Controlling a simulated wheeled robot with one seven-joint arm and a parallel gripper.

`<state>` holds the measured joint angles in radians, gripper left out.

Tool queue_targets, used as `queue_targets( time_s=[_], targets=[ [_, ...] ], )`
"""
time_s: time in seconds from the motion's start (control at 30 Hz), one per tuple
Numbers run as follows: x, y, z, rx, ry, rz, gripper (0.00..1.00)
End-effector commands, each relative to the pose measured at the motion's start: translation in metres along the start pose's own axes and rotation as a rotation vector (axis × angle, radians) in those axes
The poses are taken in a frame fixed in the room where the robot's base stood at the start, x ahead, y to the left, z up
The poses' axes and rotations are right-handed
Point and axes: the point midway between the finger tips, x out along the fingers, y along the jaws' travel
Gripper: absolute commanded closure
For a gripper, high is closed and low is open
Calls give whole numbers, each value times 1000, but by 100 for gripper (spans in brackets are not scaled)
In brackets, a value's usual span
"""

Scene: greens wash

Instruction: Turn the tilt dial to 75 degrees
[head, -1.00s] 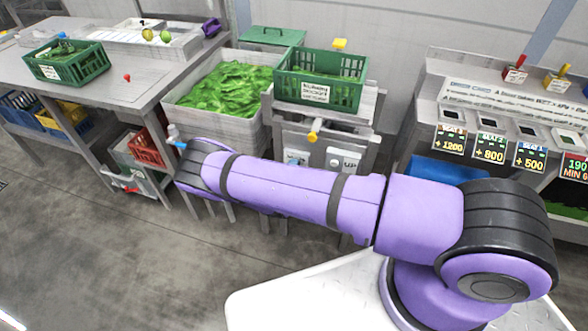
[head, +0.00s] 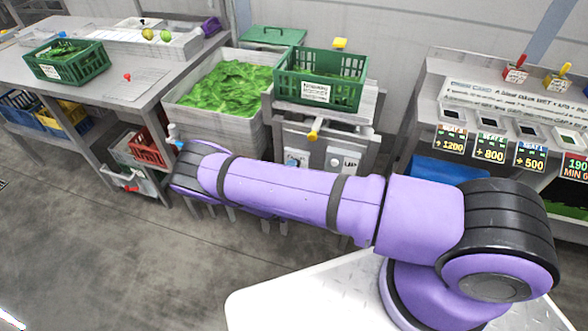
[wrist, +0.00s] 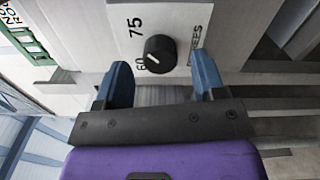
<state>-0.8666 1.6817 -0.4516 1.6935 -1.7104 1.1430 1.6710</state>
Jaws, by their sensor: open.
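The tilt dial (wrist: 160,54) is a round black knob on a pale plate, seen in the wrist view. "75" is printed to its upper left, "60" close at its left and "DEGREES", partly covered, at its right. A small pale mark shows on the knob's face; I cannot tell exactly which number it points to. My gripper (wrist: 161,82) is open. Its two blue fingers stand on either side just below the knob, with clear gaps and no visible contact. In the head view my purple arm hides the gripper and the knob; part of a white panel (head: 297,157) shows above the arm.
A green crate (head: 320,92) sits on the stand above the panel, with a yellow-ended handle (head: 315,130) sticking out below it. An "UP" plate (head: 343,160) is beside the panel. A bin of greens (head: 225,88) stands to the left.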

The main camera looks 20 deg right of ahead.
Motion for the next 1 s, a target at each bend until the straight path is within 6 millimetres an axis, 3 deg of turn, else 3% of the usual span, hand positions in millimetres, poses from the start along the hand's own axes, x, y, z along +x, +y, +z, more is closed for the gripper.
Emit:
queue_targets(
  time_s=[0.3, 0.5, 1.0],
  targets=[
    [-60, -1, 0, -1, 2, -2, 37],
    [-84, 0, 0, 0, 1, -1, 37],
    [-92, -1, 0, -1, 1, -2, 37]
  ],
)
